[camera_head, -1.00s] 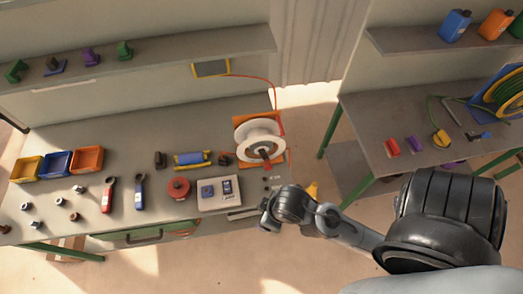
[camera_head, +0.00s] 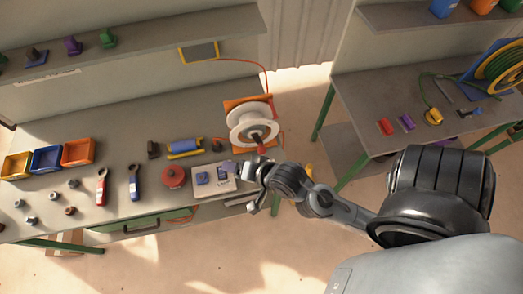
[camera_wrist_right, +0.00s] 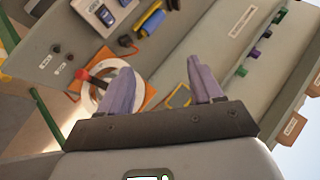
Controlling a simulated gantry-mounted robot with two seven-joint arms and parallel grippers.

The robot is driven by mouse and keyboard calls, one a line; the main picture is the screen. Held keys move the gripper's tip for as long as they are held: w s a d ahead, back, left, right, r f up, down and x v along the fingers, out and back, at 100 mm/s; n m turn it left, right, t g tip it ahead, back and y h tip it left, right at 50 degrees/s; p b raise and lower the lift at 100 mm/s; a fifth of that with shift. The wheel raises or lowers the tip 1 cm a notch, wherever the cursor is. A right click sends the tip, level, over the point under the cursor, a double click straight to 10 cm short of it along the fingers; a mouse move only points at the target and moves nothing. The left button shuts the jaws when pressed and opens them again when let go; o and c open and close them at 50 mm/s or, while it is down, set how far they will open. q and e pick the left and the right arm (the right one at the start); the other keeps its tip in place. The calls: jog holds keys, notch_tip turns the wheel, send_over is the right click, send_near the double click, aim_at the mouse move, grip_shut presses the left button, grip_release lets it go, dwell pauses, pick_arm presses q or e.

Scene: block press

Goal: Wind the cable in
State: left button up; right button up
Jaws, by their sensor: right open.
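A white cable reel (camera_head: 244,128) stands on an orange bracket (camera_head: 236,103) at the right end of the bench. Its crank has a red handle (camera_head: 262,149) facing the front. A thin red cable (camera_head: 243,61) runs from a yellow-framed panel (camera_head: 199,51) on the back wall down to the reel. My right gripper (camera_head: 240,184) is just in front and left of the crank, apart from it. In the right wrist view my right gripper (camera_wrist_right: 163,80) is open with nothing between its purple fingers; the red handle (camera_wrist_right: 97,81) and reel (camera_wrist_right: 88,101) lie beyond the left finger. My left gripper is out of view.
Near my gripper on the bench are a grey switch box (camera_head: 213,181), a red round part (camera_head: 174,176) and a blue roll (camera_head: 184,145). Coloured bins (camera_head: 46,159) stand at the left. A second table (camera_head: 370,95) is at the right, across a gap.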

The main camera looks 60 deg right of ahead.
jog(key=w+d+f+m+t+h+b, duration=0.1)
jog(key=d+f+m+t+h+b, duration=0.4)
jog(key=d+f+m+h+b, duration=0.95)
notch_tip(320, 180, down, 4)
jog(key=s+f+m+y+b, duration=0.1)
jog(key=s+m+y+b, duration=0.15)
jog(key=m+b, duration=0.8)
jog(key=n+g+b, duration=0.2)
jog(key=b, duration=1.3)
send_near(263, 153)
jog(key=shift+w+d+f, duration=0.1)
jog(key=shift+w, duration=0.15)
jog(key=shift+w+d+f, duration=0.1)
jog(key=shift+w+d, duration=0.2)
jog(key=x, duration=1)
grip_shut()
